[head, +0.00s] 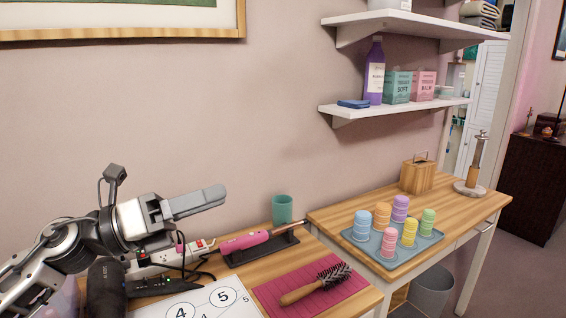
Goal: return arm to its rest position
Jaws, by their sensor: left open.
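My left arm comes in from the left, and its gripper (208,198) is open, in the air above the left table. Nothing shows between its fingers. Below it, a pink hair tool (243,241) rests on a black stand (262,250), and the gripper looks clear of it. A white power strip (176,254) with a red switch and dark cables lies partly behind my arm. My right arm does not show.
A hairbrush (318,284) lies on a pink mat (270,295) beside a numbered sheet (246,312). A teal cup (282,209) stands behind. The right table holds a tray (388,262) of colourful rollers. Shelves (395,106) overhang it.

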